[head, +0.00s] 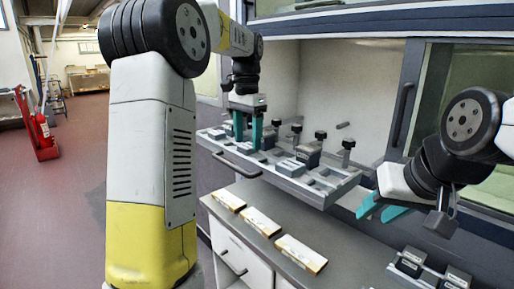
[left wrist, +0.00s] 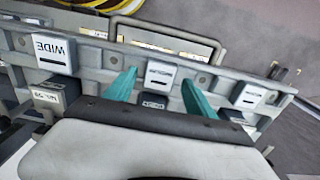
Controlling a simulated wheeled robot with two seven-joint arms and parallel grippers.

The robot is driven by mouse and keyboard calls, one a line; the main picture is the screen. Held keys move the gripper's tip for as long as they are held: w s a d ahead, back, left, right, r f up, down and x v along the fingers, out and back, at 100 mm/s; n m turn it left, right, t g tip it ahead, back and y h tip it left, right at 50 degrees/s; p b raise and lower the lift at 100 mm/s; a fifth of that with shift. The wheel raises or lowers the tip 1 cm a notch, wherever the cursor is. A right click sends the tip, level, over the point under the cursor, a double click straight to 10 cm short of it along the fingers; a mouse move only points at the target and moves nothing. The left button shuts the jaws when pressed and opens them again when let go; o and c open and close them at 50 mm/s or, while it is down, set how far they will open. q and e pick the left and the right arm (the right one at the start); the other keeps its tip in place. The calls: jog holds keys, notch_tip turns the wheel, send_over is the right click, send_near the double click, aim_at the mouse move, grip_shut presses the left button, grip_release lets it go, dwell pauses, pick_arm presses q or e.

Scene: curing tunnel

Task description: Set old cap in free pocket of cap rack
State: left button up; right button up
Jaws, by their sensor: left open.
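My left gripper (head: 247,132) points down over a long grey tray (head: 331,194) with several pockets and blocks. Its teal fingers are apart. In the left wrist view, the fingers (left wrist: 158,92) stand either side of a small dark block with a white label (left wrist: 153,102); I cannot tell if they touch it. A light block (left wrist: 161,73) sits just beyond. I cannot tell which block is the old cap. My right gripper (head: 383,208) is empty, its teal fingers apart, beyond the tray's right end. A small rack with dark blocks (head: 410,264) stands at the lower right; some is cut off.
Clamp posts with black knobs (head: 348,143) rise along the tray's back. A block marked WIDE (left wrist: 54,52) sits at the tray's left in the wrist view. Three flat cards (head: 301,254) lie on the grey counter below. A cabinet with a dark handle (head: 402,113) stands behind.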

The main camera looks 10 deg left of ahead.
aim_at(248, 146)
pick_arm(q)
jog(key=shift+f, duration=0.8)
jog(key=shift+c, duration=0.5)
grip_shut()
jog(key=shift+r, duration=3)
jog(key=shift+r, duration=0.1)
jog(key=shift+r, duration=1.35)
